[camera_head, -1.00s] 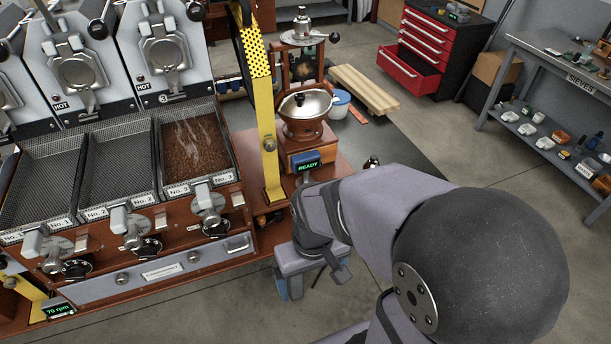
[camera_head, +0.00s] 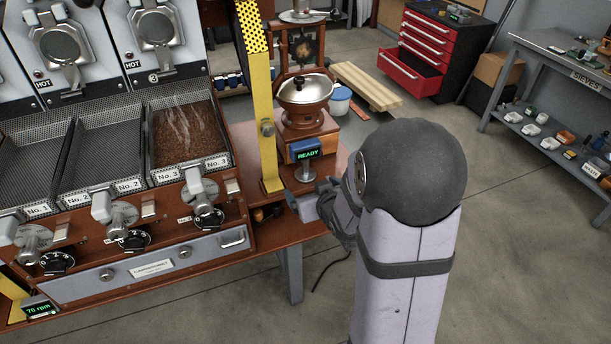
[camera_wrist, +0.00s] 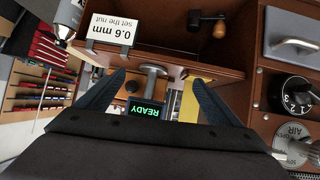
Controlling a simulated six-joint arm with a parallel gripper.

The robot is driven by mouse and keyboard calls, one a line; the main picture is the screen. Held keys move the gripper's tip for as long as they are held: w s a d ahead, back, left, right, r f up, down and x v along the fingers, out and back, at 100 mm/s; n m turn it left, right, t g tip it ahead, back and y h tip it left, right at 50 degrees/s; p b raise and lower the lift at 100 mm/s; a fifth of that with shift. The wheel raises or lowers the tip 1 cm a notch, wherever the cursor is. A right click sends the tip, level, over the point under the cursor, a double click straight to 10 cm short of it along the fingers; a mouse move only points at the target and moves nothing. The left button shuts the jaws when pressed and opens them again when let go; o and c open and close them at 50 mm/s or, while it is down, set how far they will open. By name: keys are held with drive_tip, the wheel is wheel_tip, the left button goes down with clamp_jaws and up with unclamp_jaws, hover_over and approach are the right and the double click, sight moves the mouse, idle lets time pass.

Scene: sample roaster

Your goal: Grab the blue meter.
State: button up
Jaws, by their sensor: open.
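The blue meter (camera_head: 301,146) is a small blue box with a green READY display. It stands on the wooden bench in front of the grinder, with a round metal piece on a stem just before it. In the wrist view the meter (camera_wrist: 150,99) shows between the fingers of my gripper (camera_wrist: 160,77), behind that metal piece (camera_wrist: 151,70). My gripper is open and nothing is seen held in it. In the head view my arm hides much of the gripper, near the bench's right front edge.
A yellow post (camera_head: 264,130) stands just left of the meter. The grinder with its metal bowl (camera_head: 305,89) is behind it. A white card (camera_wrist: 107,34) reading 0.6 mm hangs near one finger in the wrist view. The floor right of the bench is open.

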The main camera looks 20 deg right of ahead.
sight(308, 154)
drive_tip(key=shift+w+d+r+t+y+b, duration=0.15)
drive_tip(key=shift+w+d+r+t+b, duration=0.4)
drive_tip(key=shift+t, duration=0.5)
drive_tip(key=shift+w+d+r+t+y+b, duration=0.2)
drive_tip(key=shift+w+r+t+b, duration=0.15)
drive_tip(key=shift+r+t+b, duration=0.55)
drive_tip(key=shift+w+d+r+t+y+b, duration=0.15)
drive_tip(key=shift+w+d+r+t+b, duration=0.25)
drive_tip(key=shift+t, duration=0.85)
drive_tip(key=shift+w+r, duration=0.25)
drive_tip(key=shift+w, duration=0.15)
drive_tip(key=shift+w+a+f+p, duration=0.1)
drive_tip(key=shift+w+p, duration=0.55)
drive_tip(key=shift+w, duration=1)
drive_tip(key=shift+w+f+p, duration=0.1)
drive_tip(key=shift+w+p, duration=0.55)
drive_tip(key=shift+w, duration=1)
drive_tip(key=shift+r, duration=0.1)
drive_tip(key=c, duration=1.6)
drive_tip(key=shift+r, duration=0.1)
drive_tip(key=shift+c, duration=0.2)
wheel_tip(308, 154, up, 18)
